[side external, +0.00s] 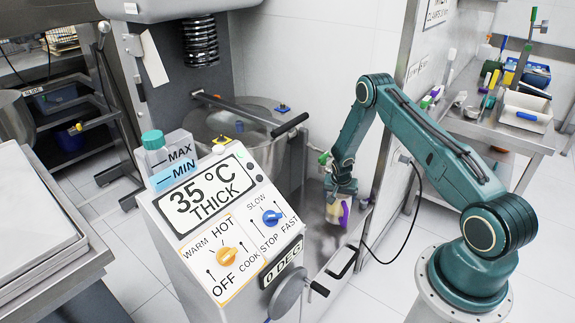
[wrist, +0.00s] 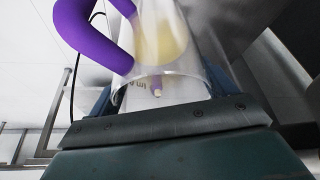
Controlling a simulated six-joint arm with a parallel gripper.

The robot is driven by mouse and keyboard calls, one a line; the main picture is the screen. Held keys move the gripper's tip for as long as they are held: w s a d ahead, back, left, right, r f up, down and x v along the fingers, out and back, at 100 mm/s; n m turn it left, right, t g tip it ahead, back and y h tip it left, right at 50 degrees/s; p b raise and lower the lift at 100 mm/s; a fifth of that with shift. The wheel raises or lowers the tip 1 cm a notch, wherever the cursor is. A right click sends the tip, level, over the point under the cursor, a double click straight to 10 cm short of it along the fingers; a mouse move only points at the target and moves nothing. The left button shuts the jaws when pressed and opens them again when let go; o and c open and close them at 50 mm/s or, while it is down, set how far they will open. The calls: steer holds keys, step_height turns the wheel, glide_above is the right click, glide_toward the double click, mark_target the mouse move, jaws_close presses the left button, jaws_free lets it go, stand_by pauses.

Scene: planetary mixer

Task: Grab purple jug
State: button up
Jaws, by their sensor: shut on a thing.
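The purple jug (side external: 333,213) has a clear body, pale yellow contents and a purple handle. In the side view it hangs below my gripper (side external: 339,192), beside the mixing kettle. In the wrist view the jug (wrist: 165,42) fills the upper middle, with its purple handle curving at upper left. My gripper (wrist: 170,103) is shut on the jug's clear body, with dark fingers at either side of it. The fingertips' exact contact is partly hidden by the jug and the gripper's front edge.
The mixing kettle (side external: 240,122) stands left of my gripper, with a black-gripped bar across it. The control panel (side external: 228,225) with orange and blue knobs is in front. A shelf (side external: 490,115) with bottles and tools stands at right. A black cable hangs near the wall.

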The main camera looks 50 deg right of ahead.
steer(key=s+a, duration=0.4)
steer(key=a, duration=0.7)
steer(key=shift+s, duration=0.25)
steer(key=shift+r, duration=0.1)
